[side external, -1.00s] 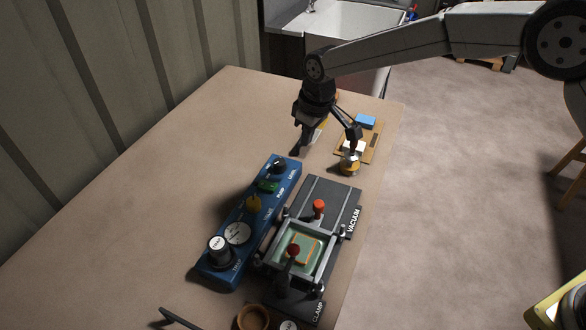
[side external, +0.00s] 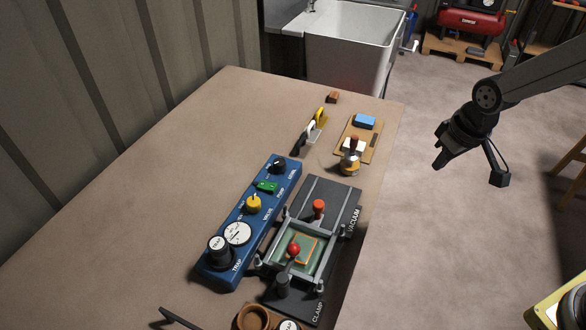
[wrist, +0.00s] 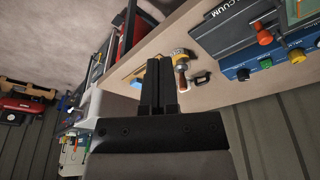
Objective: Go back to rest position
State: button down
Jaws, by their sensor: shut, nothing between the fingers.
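My gripper (side external: 440,160) hangs clear of the table, off its right edge, above the floor in the side view. Its dark fingers are together and empty in the wrist view (wrist: 158,75). On the table stand a blue control box (side external: 228,262) with knobs and a gauge, and a dark vacuum clamp fixture (side external: 340,200) with red-knobbed levers. A green piece with an orange-edged square (side external: 306,250) lies inside the clamp's frame. No part of my arm covers them.
The tan table (side external: 130,190) has much bare surface at left. A wooden board (side external: 372,140) with a blue block, a brass-based tool (side external: 350,163) and a yellow-black tool (side external: 316,125) lie near its right edge. A white sink (side external: 350,50) stands behind. A yellow-rimmed container (side external: 545,315) is at lower right.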

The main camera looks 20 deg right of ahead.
jog(key=s+d+f+m, duration=0.1)
jog(key=s+d, duration=0.2)
jog(key=s, duration=0.4)
jog(key=shift+s, duration=0.3)
dwell(0.5)
